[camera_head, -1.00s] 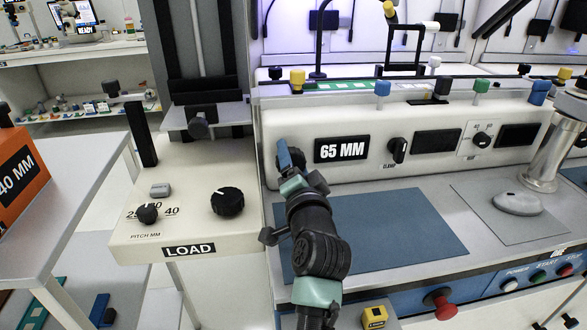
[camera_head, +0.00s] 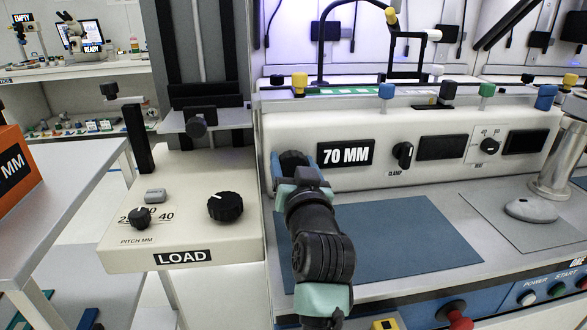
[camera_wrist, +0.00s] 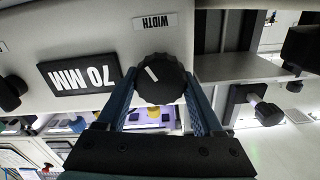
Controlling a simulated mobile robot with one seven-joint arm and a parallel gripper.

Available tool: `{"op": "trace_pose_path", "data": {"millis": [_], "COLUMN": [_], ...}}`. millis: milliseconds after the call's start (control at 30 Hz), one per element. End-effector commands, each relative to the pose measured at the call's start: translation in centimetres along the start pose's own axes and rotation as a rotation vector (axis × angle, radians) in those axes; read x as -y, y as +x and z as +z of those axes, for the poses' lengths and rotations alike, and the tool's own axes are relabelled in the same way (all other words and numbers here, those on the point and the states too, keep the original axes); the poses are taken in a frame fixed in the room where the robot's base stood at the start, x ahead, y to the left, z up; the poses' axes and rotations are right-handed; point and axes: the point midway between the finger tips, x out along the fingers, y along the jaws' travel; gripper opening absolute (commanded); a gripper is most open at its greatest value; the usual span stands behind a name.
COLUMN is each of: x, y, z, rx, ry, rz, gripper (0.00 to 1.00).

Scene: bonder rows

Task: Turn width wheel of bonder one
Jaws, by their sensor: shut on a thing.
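The width wheel is a black ribbed knob with a white index line, on the bonder's cream front panel. In the wrist view the wheel (camera_wrist: 161,79) sits between the two blue fingers of my gripper (camera_wrist: 165,95), under an upside-down WIDTH label (camera_wrist: 155,21). My gripper is shut on it. In the head view the wheel (camera_head: 292,160) is partly hidden by my gripper (camera_head: 294,168), left of the black display (camera_head: 345,154) that reads 70 MM. The display also shows upside down in the wrist view (camera_wrist: 80,76).
Right of the display are a CLAMP knob (camera_head: 403,154) and a HEAT knob (camera_head: 489,146). A LOAD unit (camera_head: 120,258) with a PITCH MM knob and a larger black knob (camera_head: 225,206) stands at left. A blue mat (camera_head: 400,240) lies clear below the panel.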

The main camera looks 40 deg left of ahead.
Motion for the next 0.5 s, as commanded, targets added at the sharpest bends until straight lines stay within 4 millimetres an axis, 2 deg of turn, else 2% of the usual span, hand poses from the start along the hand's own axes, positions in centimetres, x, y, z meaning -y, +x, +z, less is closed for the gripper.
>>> {"op": "trace_pose_path", "data": {"millis": [500], "x": [0.00], "y": [0.00], "z": [0.22], "rx": [0.006], "ry": [-0.048], "rz": [0.000], "gripper": [0.13]}}
